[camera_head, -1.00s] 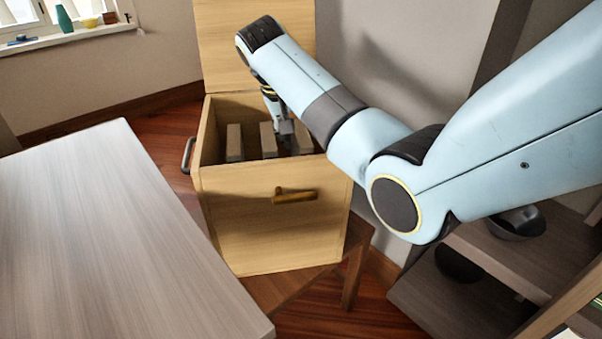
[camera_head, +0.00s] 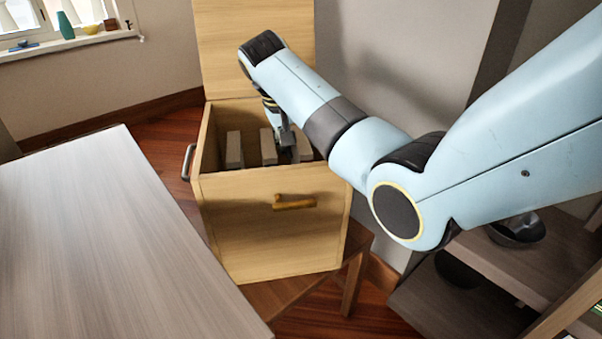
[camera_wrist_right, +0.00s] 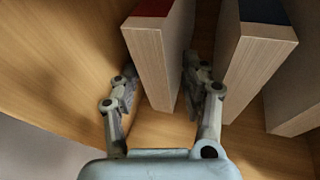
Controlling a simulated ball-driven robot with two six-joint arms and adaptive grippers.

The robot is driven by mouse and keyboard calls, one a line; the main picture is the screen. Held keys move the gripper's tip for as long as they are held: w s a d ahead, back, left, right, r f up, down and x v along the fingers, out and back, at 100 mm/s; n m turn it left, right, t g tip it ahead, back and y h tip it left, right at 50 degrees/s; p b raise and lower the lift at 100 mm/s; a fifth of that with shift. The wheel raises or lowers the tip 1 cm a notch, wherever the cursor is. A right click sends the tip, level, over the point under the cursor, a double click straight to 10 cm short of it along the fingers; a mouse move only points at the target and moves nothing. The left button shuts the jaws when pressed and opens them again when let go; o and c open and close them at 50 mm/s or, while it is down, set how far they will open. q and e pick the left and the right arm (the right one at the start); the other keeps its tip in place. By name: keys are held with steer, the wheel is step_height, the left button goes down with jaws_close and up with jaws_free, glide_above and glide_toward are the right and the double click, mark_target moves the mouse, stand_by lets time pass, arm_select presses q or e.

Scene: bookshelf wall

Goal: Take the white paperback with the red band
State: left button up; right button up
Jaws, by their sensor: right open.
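In the wrist view a book (camera_wrist_right: 158,58) stands on edge in the box, its pale page edge facing me and a strip of red (camera_wrist_right: 152,8) showing at the top of the picture. Its white cover does not show, so I cannot confirm it is the paperback. My right gripper (camera_wrist_right: 160,90) is open, with one finger on each side of this book; I cannot tell whether they touch it. In the head view the right gripper (camera_head: 287,138) reaches down into the box at the rightmost book (camera_head: 303,150), partly hiding it. My left gripper is not in view.
The wooden box (camera_head: 268,225) has its lid (camera_head: 255,45) raised behind. A second book (camera_wrist_right: 255,60) with a dark blue patch stands beside the first, with another farther right. A grey table (camera_head: 110,230) lies left; shelves with a dark bowl (camera_head: 517,230) are at right.

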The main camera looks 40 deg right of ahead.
steer(key=shift+f, duration=0.1)
stand_by(0.3)
jaws_close()
